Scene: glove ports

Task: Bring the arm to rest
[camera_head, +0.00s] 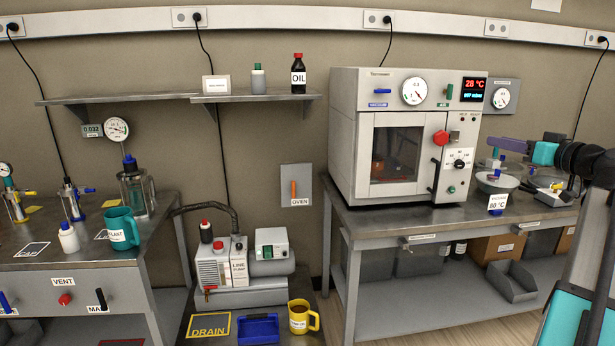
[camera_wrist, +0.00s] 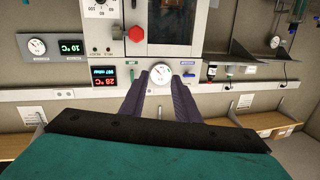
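My arm enters at the right edge of the head view, with teal and dark links. My gripper (camera_head: 501,143) is raised above the right bench (camera_head: 398,222), with its purple-grey fingers pointing left. In the wrist view my gripper (camera_wrist: 159,76) has its two fingers apart, with a gauge on the oven front showing between them. Nothing is held between the fingers. The vacuum oven (camera_head: 341,130) stands left of my gripper with its door closed; its display reads 28 °C. The wrist view shows the scene upside down.
A round dish (camera_head: 497,183) and an 80 °C card (camera_head: 497,203) are below my gripper on the right bench. A pump (camera_head: 222,265) and a yellow mug (camera_head: 299,318) stand low at centre. The left bench holds a teal jug (camera_head: 121,229). A wall shelf (camera_head: 150,98) carries bottles.

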